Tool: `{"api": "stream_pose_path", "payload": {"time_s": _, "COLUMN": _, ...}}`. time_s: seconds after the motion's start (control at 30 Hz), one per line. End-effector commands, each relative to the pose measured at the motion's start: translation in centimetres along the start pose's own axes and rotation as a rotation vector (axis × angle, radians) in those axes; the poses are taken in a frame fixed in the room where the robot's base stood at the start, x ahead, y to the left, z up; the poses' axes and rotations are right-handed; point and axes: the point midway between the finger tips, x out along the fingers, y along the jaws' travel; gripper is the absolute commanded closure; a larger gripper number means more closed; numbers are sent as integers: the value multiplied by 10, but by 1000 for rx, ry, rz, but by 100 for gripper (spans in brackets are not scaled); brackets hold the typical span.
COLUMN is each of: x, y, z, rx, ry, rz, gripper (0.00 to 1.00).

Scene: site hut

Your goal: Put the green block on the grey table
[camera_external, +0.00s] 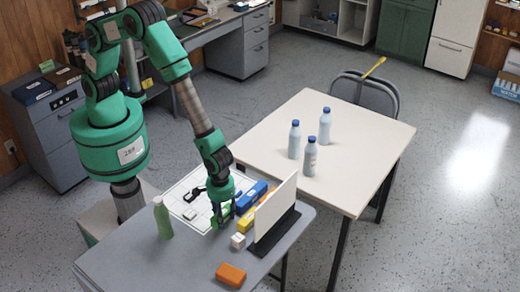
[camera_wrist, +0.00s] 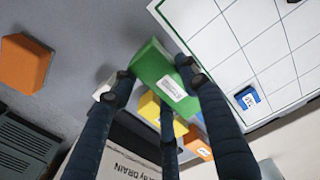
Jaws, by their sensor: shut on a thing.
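The green block (camera_wrist: 158,68), with a white label, is held between the dark fingers of my gripper (camera_wrist: 150,80) in the wrist view. In the outside view my gripper (camera_external: 224,218) points down over the grey table (camera_external: 130,262), beside the standing white panel. Only a little of the green block (camera_external: 227,211) shows there between the fingers. I cannot tell whether its underside touches anything.
A yellow block (camera_external: 246,222), blue block (camera_external: 252,194) and white block (camera_external: 238,241) sit close by. The white panel (camera_external: 275,208) stands right of my gripper. An orange block (camera_external: 230,274) and green bottle (camera_external: 162,218) stand apart. The grey table's front left is clear.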

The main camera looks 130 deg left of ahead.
Motion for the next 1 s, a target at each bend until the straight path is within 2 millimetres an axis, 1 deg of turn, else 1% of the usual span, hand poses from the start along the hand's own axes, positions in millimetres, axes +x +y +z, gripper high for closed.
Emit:
{"api": "stream_pose_path", "payload": {"time_s": 0.27, "x": 3, "y": 0, "z": 0, "rx": 0, "ry": 0, "rz": 0, "gripper": 85}}
{"api": "stream_pose_path", "payload": {"time_s": 0.5, "x": 27, "y": -1, "z": 0, "rx": 0, "ry": 0, "rz": -2, "gripper": 85}}
{"api": "stream_pose_path", "payload": {"time_s": 0.6, "x": 34, "y": -1, "z": 0, "rx": 0, "ry": 0, "rz": -1, "gripper": 85}}
{"api": "stream_pose_path", "payload": {"time_s": 1.0, "x": 37, "y": 0, "z": 0, "rx": 0, "ry": 0, "rz": 0, "gripper": 85}}
